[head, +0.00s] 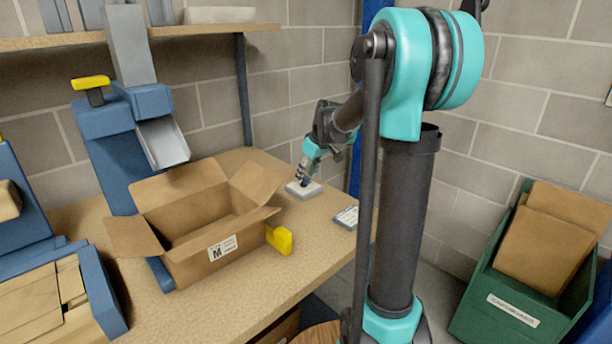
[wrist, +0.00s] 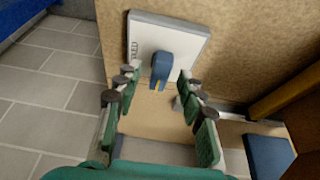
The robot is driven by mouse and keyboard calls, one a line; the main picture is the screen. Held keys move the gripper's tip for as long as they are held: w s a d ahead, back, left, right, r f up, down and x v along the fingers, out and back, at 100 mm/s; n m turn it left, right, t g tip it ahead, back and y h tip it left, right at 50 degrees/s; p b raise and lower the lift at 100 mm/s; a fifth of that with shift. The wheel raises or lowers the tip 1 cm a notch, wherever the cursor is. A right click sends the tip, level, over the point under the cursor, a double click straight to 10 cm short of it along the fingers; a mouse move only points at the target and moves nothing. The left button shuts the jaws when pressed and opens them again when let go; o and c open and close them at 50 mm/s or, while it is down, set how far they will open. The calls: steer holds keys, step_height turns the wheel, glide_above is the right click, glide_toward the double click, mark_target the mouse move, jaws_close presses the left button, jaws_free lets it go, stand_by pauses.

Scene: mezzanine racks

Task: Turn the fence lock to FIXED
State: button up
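A small blue lever-like knob (wrist: 161,68) with a yellow mark at its near end sits on a pale plate (wrist: 190,38) in the wrist view. I take it for the fence lock. Dark lettering runs along the plate's left side, too small to read surely. In the head view the plate (head: 293,190) lies on the bench near its back right, under my gripper (head: 306,170). In the wrist view my gripper (wrist: 156,82) is open, with a green finger on either side of the knob's near end. I see gaps on both sides; no contact shows.
An open cardboard box (head: 205,225) stands on the bench (head: 255,300), with a yellow block (head: 280,238) at its right. A labelled card (head: 347,216) lies near the bench's right edge. A green bin (head: 510,305) with cardboard stands at right. Blue chutes stand at left.

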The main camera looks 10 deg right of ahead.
steer(key=shift+w+a+f, duration=0.1)
steer(key=shift+f, duration=0.25)
steer(key=shift+c, duration=0.3)
jaws_close()
